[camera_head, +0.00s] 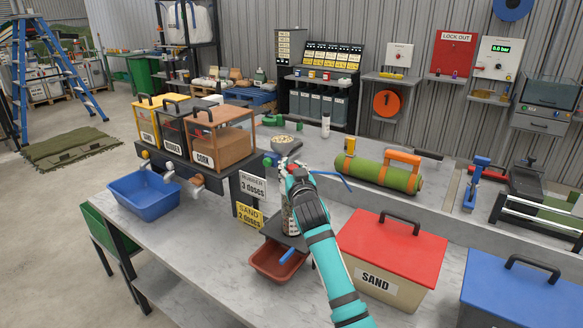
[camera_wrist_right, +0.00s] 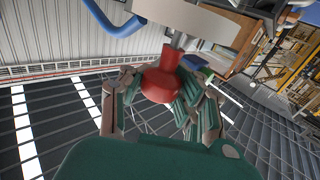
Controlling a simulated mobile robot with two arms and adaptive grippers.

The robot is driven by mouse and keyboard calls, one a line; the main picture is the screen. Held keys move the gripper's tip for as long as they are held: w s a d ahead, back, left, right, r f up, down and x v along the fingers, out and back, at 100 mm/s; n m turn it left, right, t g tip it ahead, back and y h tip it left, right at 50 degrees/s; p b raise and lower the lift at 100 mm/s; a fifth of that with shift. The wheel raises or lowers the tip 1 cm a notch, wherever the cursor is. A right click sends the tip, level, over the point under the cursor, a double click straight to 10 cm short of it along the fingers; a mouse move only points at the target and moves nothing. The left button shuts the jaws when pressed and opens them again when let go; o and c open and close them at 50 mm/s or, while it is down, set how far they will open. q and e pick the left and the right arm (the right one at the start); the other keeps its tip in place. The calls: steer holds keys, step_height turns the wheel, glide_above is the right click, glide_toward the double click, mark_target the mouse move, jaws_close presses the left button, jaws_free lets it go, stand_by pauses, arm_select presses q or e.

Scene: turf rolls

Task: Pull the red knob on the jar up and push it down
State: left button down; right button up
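The jar (camera_head: 287,218) stands on a dark stand on the grey bench, mostly hidden behind my right arm. My right gripper (camera_head: 287,170) is above the jar, coming from the front right. In the right wrist view, the red knob (camera_wrist_right: 160,84) sits on a metal stem between the fingers of my right gripper (camera_wrist_right: 157,88). The fingers look closed against both sides of the knob. In the head view the fingers largely hide the knob. My left gripper is not in view.
A red tray (camera_head: 272,263) sits below the jar. A blue bar (camera_head: 332,177) reaches right near my right gripper. A red-lidded sand bin (camera_head: 392,246) stands close to my right arm. Yellow, dark and orange dispensers and a blue basin (camera_head: 144,194) are at left.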

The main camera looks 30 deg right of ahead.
steer(key=o, duration=0.7)
steer(key=shift+s+a+f, duration=0.2)
steer(key=shift+s+f, duration=0.05)
steer(key=shift+s, duration=0.15)
steer(key=shift+c, duration=0.2)
steer(key=shift+w, duration=0.1)
steer(key=v, duration=1.2)
